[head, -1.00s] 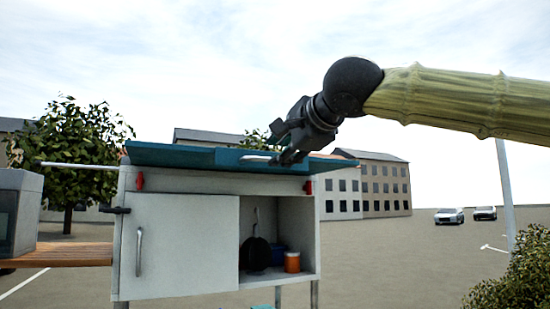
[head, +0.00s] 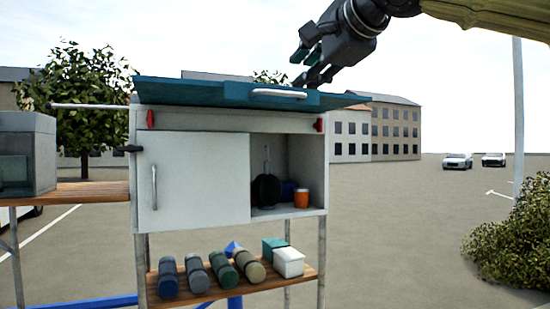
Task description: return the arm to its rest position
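My gripper (head: 308,68) hangs at the upper middle of the head view, just above the raised teal lid (head: 200,92) of the cabinet. Its dark fingers are spread apart with nothing visible between them. The fingertips appear near the lid's pale handle (head: 279,93), with sky showing between gripper and handle. My arm runs from the gripper to the upper right corner and leaves the picture there.
The grey cabinet (head: 190,185) has its right side open, holding a dark pan (head: 266,190) and an orange container (head: 301,198). A shelf below bears several rolls (head: 222,270) and boxes (head: 288,262). A bush (head: 510,255) stands at right. Open pavement lies between.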

